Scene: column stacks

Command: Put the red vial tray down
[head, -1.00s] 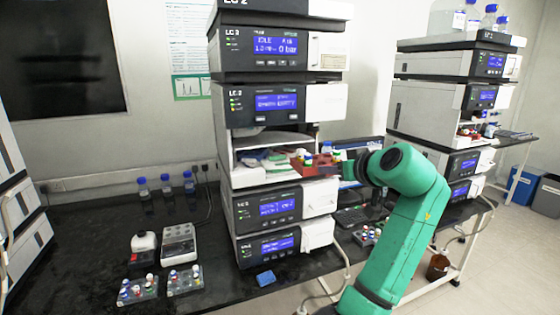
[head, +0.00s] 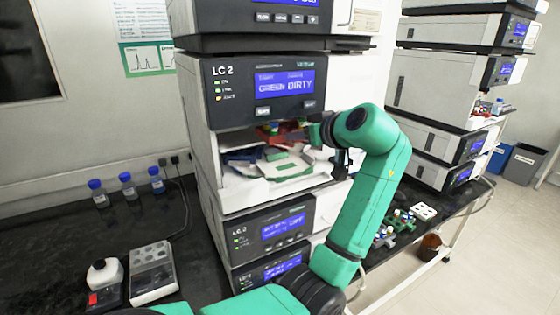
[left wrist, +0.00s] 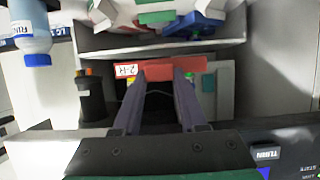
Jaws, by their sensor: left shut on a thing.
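The red vial tray (head: 272,134) is in the upper part of the open bay of the middle instrument stack, with coloured vial caps on it. My left gripper (head: 312,134) reaches in from the right and is shut on the tray's right end. In the left wrist view the two dark fingers (left wrist: 162,75) meet the red tray (left wrist: 188,66), which bears a white label at its left. Whether the tray's underside touches anything cannot be told. My right gripper is not in view.
White and green pieces (head: 283,164) and a blue piece (head: 240,155) lie on the bay floor. The LC 2 module (head: 265,85) hangs close above. Blue-capped bottles (head: 127,185) and a vial block (head: 153,272) stand on the black bench left; small racks (head: 398,222) lie to the right.

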